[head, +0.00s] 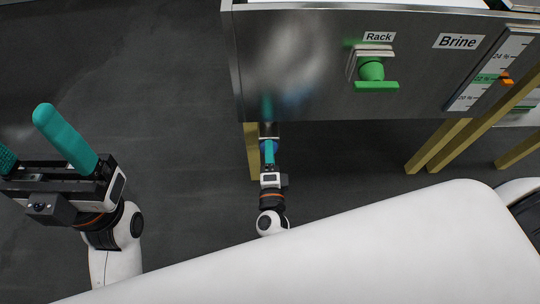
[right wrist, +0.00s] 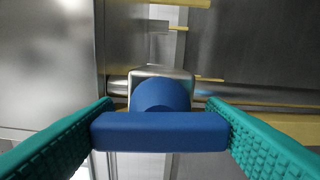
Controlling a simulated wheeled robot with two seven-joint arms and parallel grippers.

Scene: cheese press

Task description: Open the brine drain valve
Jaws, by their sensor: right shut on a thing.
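A blue valve handle (right wrist: 160,132) is a thick crossbar on a round hub in front of a metal block. In the right wrist view it lies level across the picture. My right gripper (head: 268,152) is low beside the steel tank's underside, and its teal fingers are closed on the two ends of the blue bar. In the head view the blue handle is mostly hidden by the fingers. My left gripper (head: 24,134) is at the far left with its fingers apart and nothing between them.
The steel tank (head: 310,60) carries a green valve (head: 372,72) under a "Rack" label, a "Brine" label (head: 458,41) and a percent scale (head: 490,70) with an orange marker. Wooden legs (head: 253,152) stand below. The dark floor (head: 165,90) at left is clear.

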